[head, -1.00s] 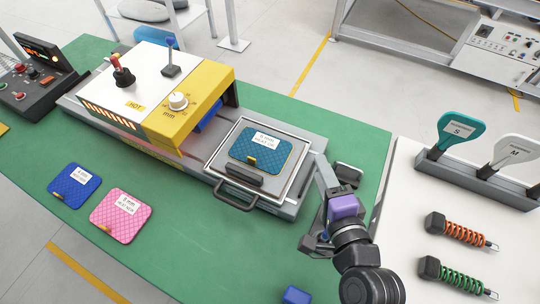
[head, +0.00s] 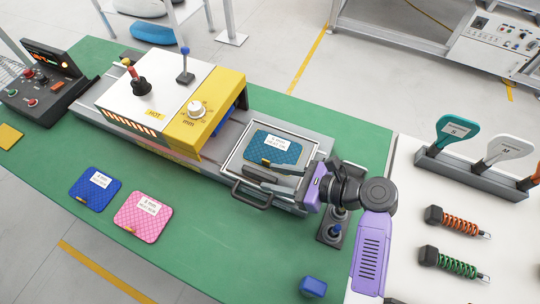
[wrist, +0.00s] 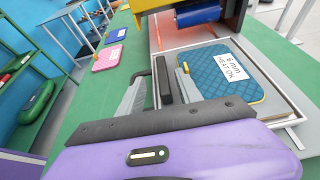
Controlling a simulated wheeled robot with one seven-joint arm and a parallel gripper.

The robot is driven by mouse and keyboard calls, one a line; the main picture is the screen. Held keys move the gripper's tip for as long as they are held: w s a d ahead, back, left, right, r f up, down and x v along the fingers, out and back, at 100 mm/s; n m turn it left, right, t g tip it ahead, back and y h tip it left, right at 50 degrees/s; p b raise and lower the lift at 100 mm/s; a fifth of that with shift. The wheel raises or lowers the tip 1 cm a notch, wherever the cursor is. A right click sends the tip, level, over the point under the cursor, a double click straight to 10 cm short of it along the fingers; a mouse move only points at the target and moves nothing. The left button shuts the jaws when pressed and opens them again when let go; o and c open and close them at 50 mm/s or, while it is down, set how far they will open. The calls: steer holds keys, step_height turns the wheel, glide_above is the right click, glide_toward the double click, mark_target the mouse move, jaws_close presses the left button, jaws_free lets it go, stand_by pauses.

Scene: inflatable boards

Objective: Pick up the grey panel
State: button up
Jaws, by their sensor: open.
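I see no panel that is clearly grey. A teal quilted panel (head: 276,150) with a white label lies flat in a light grey square tray (head: 311,152). In the wrist view the teal panel (wrist: 215,66) shows its label, "6 mm HEAT OK". My gripper (head: 282,176) reaches in from the right, low over the tray's front edge. In the wrist view its fingers (wrist: 160,88) are apart, with a dark bar (wrist: 162,75) between them. I cannot tell whether they touch it.
A blue panel (head: 95,190) and a pink panel (head: 143,216) lie on the green table (head: 200,262). A yellow-white press (head: 170,95) stands behind left. A dark loop handle (head: 250,194) projects from the tray's front. A white table with paddles and springs is right.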

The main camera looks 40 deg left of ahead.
mark_target(259, 172)
steer(key=shift+p+x, duration=0.45)
steer(key=shift+x, duration=2.25)
steer(key=shift+w, duration=0.2)
jaws_close()
steer(key=shift+r, duration=0.1)
